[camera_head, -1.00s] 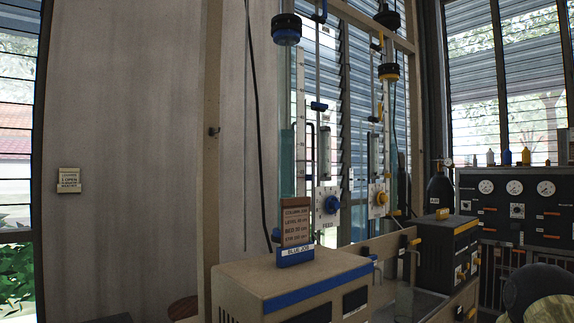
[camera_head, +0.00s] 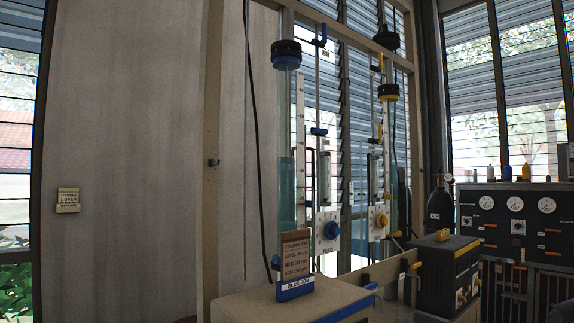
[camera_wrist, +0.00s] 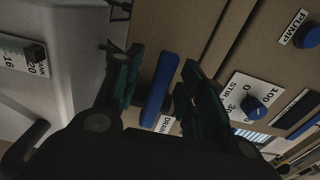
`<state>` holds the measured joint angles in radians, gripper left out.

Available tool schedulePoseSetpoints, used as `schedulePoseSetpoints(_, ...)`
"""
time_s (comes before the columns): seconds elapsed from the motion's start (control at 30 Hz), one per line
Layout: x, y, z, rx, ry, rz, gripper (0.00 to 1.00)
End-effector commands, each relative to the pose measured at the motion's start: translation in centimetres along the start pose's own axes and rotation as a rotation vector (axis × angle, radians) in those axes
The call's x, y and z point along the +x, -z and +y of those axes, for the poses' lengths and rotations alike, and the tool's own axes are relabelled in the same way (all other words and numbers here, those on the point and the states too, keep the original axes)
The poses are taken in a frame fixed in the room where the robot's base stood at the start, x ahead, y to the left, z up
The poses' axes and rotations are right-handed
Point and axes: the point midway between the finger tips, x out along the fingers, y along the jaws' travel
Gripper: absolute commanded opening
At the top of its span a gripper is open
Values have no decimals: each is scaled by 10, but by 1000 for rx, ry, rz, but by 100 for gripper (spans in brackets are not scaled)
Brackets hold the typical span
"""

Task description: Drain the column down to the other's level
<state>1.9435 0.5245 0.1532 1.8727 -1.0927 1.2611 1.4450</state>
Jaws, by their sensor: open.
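The blue-capped column (camera_head: 286,110) stands left in the head view, with bluish liquid (camera_head: 287,185) up to about mid-height. The yellow-capped column (camera_head: 390,88) stands to its right; its liquid level is hard to make out behind fittings. In the wrist view a long blue handle (camera_wrist: 160,88) sits on a tan panel beside a label reading DRAIN (camera_wrist: 166,123). My gripper (camera_wrist: 155,72) is open, its dark green fingers on either side of the handle. I cannot tell whether either finger touches it. My gripper does not show clearly in the head view.
A placard (camera_head: 295,252) above a BLUE JOB label stands on the beige unit. A blue STIR knob (camera_wrist: 255,108) and a blue PUMP knob (camera_wrist: 308,37) lie right of my fingers. A black box with yellow controls (camera_head: 440,275) and a gauge panel (camera_head: 520,210) stand right.

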Motion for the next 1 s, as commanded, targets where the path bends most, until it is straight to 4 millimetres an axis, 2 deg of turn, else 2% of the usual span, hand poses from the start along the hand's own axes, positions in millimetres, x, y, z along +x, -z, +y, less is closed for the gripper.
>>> schedulePoseSetpoints(0.17, -8, 0, -1, 0, 0, 1, 40)
schedulePoseSetpoints(0.8, -65, 0, -1, -1, -1, 1, 40)
schedulePoseSetpoints(1.0, -70, 0, 0, -1, 0, 0, 40)
